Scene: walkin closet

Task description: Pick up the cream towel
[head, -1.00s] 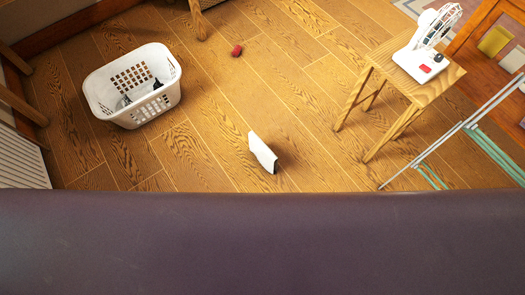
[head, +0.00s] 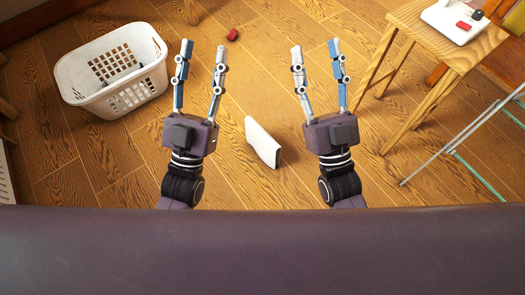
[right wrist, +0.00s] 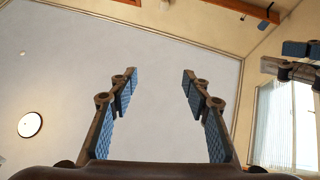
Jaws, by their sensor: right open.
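A white to cream, flat folded thing (head: 263,142) lies on the wooden floor in the middle of the head view. It may be the cream towel, but I cannot tell for sure. My left gripper (head: 203,46) is open and empty, to its left. My right gripper (head: 315,46) is open and empty, to its right. Both point away from me in the head view, apart from the white thing. The right wrist view shows the right gripper's (right wrist: 152,75) spread fingers with only wall behind them.
A white laundry basket (head: 78,78) with something dark inside stands at the left. A small red object (head: 233,34) lies on the floor further off. A wooden stool (head: 452,48) holding a white device (head: 455,22) stands at the right, near a metal drying rack (head: 468,128).

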